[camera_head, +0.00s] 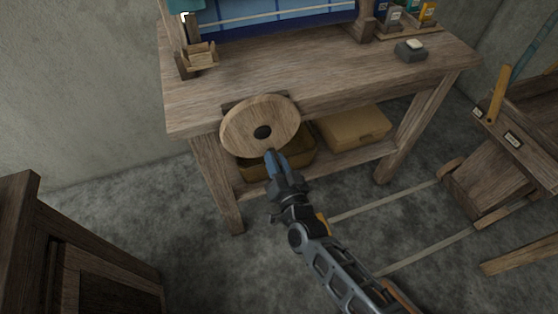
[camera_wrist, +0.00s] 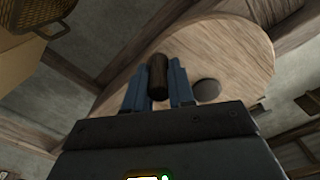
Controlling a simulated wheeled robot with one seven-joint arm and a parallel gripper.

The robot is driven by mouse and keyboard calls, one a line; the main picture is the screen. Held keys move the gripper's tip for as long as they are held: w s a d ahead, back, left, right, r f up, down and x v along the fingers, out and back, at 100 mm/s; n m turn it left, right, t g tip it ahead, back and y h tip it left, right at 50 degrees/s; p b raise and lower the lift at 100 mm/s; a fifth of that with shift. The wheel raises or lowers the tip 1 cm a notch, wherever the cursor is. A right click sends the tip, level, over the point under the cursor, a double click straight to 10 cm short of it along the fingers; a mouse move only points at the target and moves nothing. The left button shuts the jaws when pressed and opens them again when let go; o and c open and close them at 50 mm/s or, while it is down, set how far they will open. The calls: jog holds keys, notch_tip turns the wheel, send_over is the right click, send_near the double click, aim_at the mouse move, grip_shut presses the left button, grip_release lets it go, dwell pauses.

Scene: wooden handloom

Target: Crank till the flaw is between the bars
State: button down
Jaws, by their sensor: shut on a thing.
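A round wooden crank wheel (camera_head: 245,120) with a dark hub (camera_head: 263,132) is mounted on the front of the wooden loom table. The wheel also shows in the wrist view (camera_wrist: 225,50), with a dark brown handle peg (camera_wrist: 158,76) standing out from it. My gripper (camera_head: 270,158) is at the wheel's lower edge. In the wrist view my gripper's blue fingers (camera_wrist: 160,84) are shut on the peg, one on each side. The blue cloth (camera_head: 275,18) at the top of the head view is cut off by the frame. I see no flaw on the part in view.
A tan box (camera_head: 354,127) and a basket (camera_head: 252,168) sit on the shelf under the table. A small dark block with a pale top (camera_head: 411,50) lies on the tabletop. A wooden cabinet (camera_head: 75,250) stands at the lower left. Grey floor is free around my arm.

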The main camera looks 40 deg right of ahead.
jog(key=shift+a, duration=0.1)
dwell(0.3)
jog(key=c, duration=1)
grip_release()
jog(key=shift+o, duration=0.2)
jog(key=v, duration=0.7)
jog(key=shift+s, duration=0.35)
jog(key=shift+a, duration=0.1)
jog(key=s+a+r+n+y, duration=0.15)
jog(key=s+r, duration=0.25)
jog(key=s, duration=0.4)
jog(key=s+a+r+n+y, duration=0.1)
jog(key=s+a+r+n, duration=0.2)
jog(key=s, duration=0.5)
jog(key=s+d+r+n+g+y+p, duration=0.1)
jog(key=s+r+n, duration=0.4)
jog(key=s+r, duration=0.7)
notch_tip(320, 180, up, 4)
jog(key=shift+d+f+n+g+y+p, duration=0.15)
jog(key=shift+d+n+g+y+p, duration=0.15)
jog(key=shift+g+y, duration=0.6)
